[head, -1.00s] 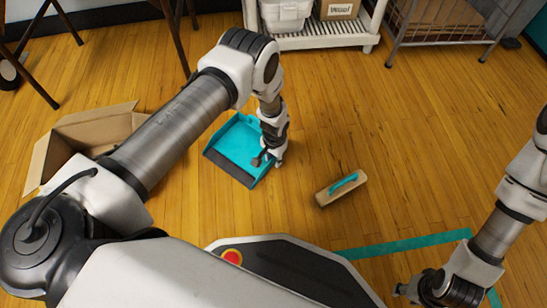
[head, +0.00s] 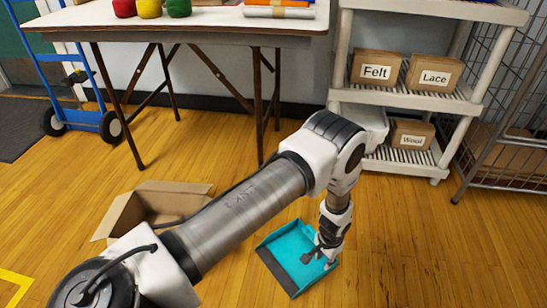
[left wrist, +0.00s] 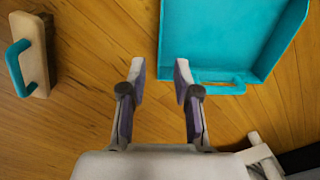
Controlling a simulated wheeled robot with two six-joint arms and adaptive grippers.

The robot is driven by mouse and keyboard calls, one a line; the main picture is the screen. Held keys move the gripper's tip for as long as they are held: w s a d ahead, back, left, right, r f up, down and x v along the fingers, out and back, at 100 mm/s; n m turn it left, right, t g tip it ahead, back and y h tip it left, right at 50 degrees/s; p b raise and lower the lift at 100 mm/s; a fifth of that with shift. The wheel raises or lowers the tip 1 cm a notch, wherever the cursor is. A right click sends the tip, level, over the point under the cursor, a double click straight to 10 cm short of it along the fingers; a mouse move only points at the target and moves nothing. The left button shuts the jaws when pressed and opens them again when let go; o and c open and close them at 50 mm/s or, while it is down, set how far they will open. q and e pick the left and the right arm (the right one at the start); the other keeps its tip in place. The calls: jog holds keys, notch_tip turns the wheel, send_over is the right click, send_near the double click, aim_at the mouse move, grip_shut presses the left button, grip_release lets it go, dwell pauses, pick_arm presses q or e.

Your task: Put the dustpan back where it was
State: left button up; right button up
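The teal dustpan (head: 288,255) lies on the wooden floor in front of me, with a dark front lip. My left gripper (head: 322,252) reaches down over its right side. In the left wrist view the gripper (left wrist: 159,76) is open, with nothing between its fingers. There the dustpan (left wrist: 225,35) is at the upper right, its looped handle (left wrist: 222,86) just right of the right finger. That fingertip overlaps the pan's edge in the picture; I cannot tell if they touch. My right gripper is not in view.
A hand brush (left wrist: 30,55) with a teal handle lies on the floor. An open cardboard box (head: 155,205) stands left of my arm. A folding table (head: 180,22), a white shelf cart (head: 395,98) with labelled boxes, a wire cage (head: 510,110) and a blue hand truck (head: 85,118) stand behind.

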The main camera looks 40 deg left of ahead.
pick_arm(q)
jog(key=s+a+r+n, duration=0.1)
jog(key=s+r, duration=0.2)
jog(key=s, duration=1)
jog(key=s+a+r+n, duration=0.2)
jog(key=s+r, duration=0.1)
jog(key=s, duration=1.1)
